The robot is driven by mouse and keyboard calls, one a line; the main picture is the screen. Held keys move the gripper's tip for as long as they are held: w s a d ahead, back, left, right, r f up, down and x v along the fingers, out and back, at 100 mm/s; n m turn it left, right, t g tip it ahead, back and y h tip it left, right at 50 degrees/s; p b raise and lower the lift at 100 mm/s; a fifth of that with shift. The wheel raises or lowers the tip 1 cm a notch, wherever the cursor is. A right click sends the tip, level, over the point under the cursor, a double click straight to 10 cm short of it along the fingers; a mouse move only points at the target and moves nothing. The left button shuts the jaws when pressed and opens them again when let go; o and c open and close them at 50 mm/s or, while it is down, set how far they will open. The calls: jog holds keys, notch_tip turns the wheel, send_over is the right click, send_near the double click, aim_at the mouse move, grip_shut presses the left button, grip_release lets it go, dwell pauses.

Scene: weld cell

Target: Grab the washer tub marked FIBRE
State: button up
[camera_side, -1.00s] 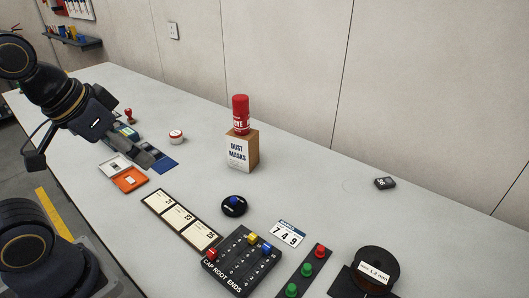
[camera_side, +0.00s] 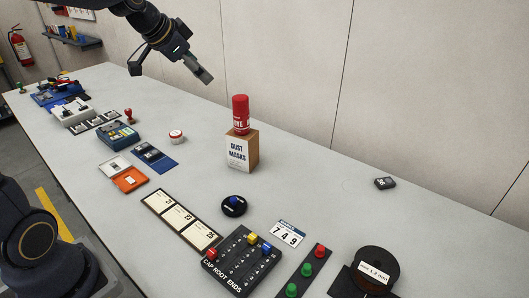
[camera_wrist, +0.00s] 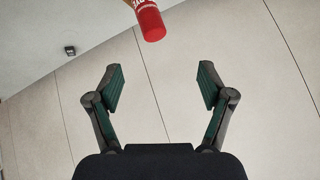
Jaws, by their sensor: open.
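A small round tub (camera_side: 176,137), white with a red mark, stands on the bench left of the dust-mask box. It may be the washer tub, but its marking is too small to read, and I cannot make out FIBRE anywhere. My gripper (camera_side: 205,76) is raised above the bench, up and to the right of this tub and apart from it. In the wrist view my gripper (camera_wrist: 160,88) is open, with nothing between its fingers. The tub does not show in the wrist view.
A red can (camera_side: 240,114) stands on the cardboard DUST MASKS box (camera_side: 242,152), right of the tub; the can also shows in the wrist view (camera_wrist: 150,20). Bench behind the tub is clear.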

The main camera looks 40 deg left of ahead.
jog(key=w+a+f+n, duration=0.1)
jog(key=w+a+f, duration=0.1)
jog(key=a+f, duration=0.35)
jog(key=w+a+f+n, duration=0.1)
jog(key=w+a+f, duration=0.1)
jog(key=a, duration=0.6)
jog(key=n+g, duration=0.2)
jog(key=n, duration=0.2)
send_near(174, 134)
jog(key=x, duration=0.4)
jog(key=shift+w+f, duration=0.15)
jog(key=shift+f, duration=0.05)
jog(key=shift+x, duration=3.1)
jog(key=shift+a, duration=0.1)
jog(key=c, duration=1.2)
jog(key=shift+r, duration=0.1)
jog(key=shift+c, duration=0.2)
